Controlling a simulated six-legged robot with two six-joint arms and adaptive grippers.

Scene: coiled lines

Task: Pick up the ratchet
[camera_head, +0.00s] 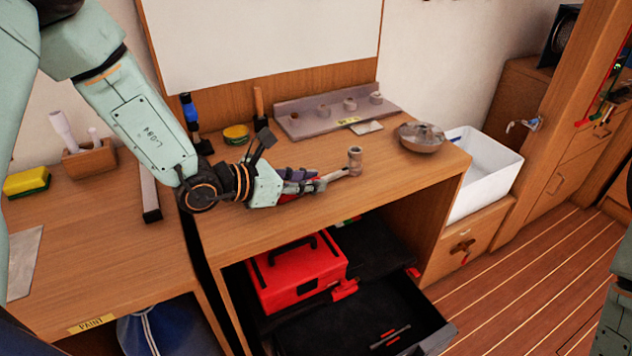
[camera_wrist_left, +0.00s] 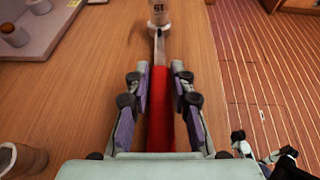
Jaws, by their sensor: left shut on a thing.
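My left gripper (camera_head: 305,184) is shut on the ratchet and sits low over the middle desk. The ratchet's red handle (camera_wrist_left: 160,108) lies lengthwise between the two purple-padded fingers. Its metal shaft (camera_head: 337,174) points away from the gripper. At the far end is a pale tan socket (camera_head: 355,160) with dark marking, which also shows in the left wrist view (camera_wrist_left: 158,12). I cannot tell whether the socket is fitted on the ratchet, or whether the ratchet is clear of the desk. Part of my right arm shows at the right edge of the head view, its gripper cut off.
A grey socket rack (camera_head: 300,123) and a metal bowl (camera_head: 422,139) stand behind the gripper. A white bin (camera_head: 484,170) is at right. Below, an open drawer (camera_head: 430,338) and a red toolbox (camera_head: 296,272) show. The desk's front right is clear.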

